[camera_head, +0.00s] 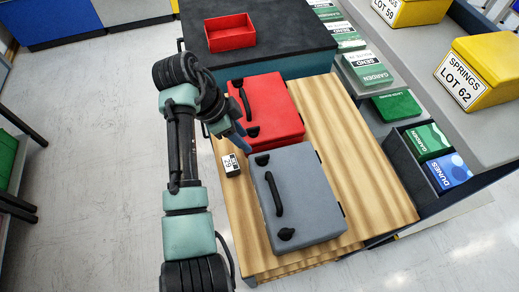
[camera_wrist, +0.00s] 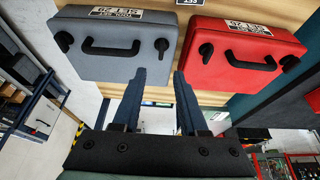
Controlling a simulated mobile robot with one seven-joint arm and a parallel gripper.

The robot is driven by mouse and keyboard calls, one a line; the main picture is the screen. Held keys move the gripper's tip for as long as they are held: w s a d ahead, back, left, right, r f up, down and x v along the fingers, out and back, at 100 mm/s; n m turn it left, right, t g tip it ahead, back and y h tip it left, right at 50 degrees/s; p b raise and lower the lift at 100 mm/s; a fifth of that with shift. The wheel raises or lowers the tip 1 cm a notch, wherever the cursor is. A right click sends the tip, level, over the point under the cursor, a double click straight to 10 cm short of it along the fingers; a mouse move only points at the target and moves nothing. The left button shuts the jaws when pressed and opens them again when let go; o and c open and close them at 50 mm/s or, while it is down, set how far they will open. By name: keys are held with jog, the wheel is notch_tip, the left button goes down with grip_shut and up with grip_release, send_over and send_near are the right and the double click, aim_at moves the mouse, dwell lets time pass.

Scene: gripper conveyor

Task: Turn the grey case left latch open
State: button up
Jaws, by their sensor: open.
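The grey case (camera_head: 318,192) lies on the wooden table, its black handle (camera_head: 273,194) on the side nearest my arm. It has a black latch (camera_head: 262,160) near the red case and another latch (camera_head: 286,234) at the far end from it. In the wrist view the grey case (camera_wrist: 108,72) is at upper left, with one latch (camera_wrist: 63,41) left of the handle and one latch (camera_wrist: 161,46) right of it. My gripper (camera_wrist: 158,82) is open and empty, its fingertips apart from both cases. In the head view my gripper (camera_head: 228,130) is beside the red case.
A red case (camera_head: 272,108) with similar latches lies beside the grey one. A small labelled block (camera_head: 231,165) stands on the table near the grey case. A red tray (camera_head: 230,33) sits on the dark surface behind.

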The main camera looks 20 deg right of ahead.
aim_at(262, 156)
jog(key=p+x, duration=0.1)
jog(key=x, duration=1)
jog(key=shift+p, duration=0.35)
jog(key=shift+c, duration=0.3)
grip_shut()
